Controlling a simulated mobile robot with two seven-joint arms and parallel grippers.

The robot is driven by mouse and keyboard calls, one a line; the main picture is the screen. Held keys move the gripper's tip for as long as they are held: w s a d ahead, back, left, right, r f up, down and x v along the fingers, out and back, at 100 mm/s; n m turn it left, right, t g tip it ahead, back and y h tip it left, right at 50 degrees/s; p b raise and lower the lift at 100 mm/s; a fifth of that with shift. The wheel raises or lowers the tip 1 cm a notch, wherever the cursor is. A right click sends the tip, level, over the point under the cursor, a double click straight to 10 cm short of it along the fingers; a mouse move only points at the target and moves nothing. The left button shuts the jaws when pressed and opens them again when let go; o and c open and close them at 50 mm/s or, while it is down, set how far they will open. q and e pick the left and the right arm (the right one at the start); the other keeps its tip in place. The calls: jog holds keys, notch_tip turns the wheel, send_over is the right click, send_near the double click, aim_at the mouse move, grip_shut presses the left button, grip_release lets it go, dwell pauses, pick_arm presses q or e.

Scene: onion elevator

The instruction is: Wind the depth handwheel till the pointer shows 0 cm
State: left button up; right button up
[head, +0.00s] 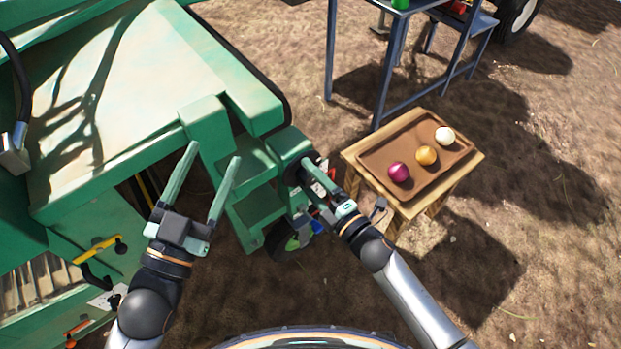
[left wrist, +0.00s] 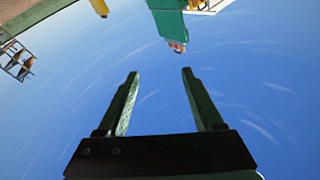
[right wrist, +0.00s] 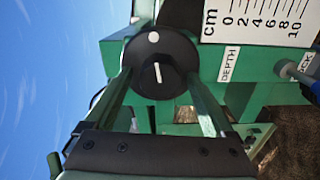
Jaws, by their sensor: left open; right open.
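The depth handwheel (right wrist: 160,62), a black disc with a white dot and a white line on its hub, is on the green machine beside a white label reading DEPTH. In the head view it is the dark round part (head: 296,170). My right gripper (head: 310,188) is open, with a finger on either side of the handwheel in the right wrist view; whether they touch it is unclear. The white cm scale (right wrist: 262,22) is partly cut off at the top; the pointer's reading cannot be made out. My left gripper (head: 214,154) is open and empty above the machine.
A wooden stand with a brown tray (head: 414,138) holding three onions, purple, yellow and white, is right of my right gripper. A blue metal frame (head: 383,60) stands behind it. The green machine body (head: 95,120) fills the left. A blue-tipped knob (right wrist: 290,70) is near the DEPTH label.

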pick_arm(q)
jog(key=shift+f, duration=0.1)
pick_arm(e)
jog(key=shift+s+d, duration=0.3)
jog(key=shift+s, duration=0.1)
jog(key=v, duration=0.3)
jog(key=shift+p, duration=0.4)
pick_arm(q)
notch_tip(320, 180, down, 10)
jog(key=n+g+y, duration=0.2)
jog(key=g, duration=0.2)
jog(key=shift+a+p, duration=0.25)
jog(key=shift+p, duration=0.2)
pick_arm(e)
send_near(311, 181)
jog(key=shift+v, duration=1.15)
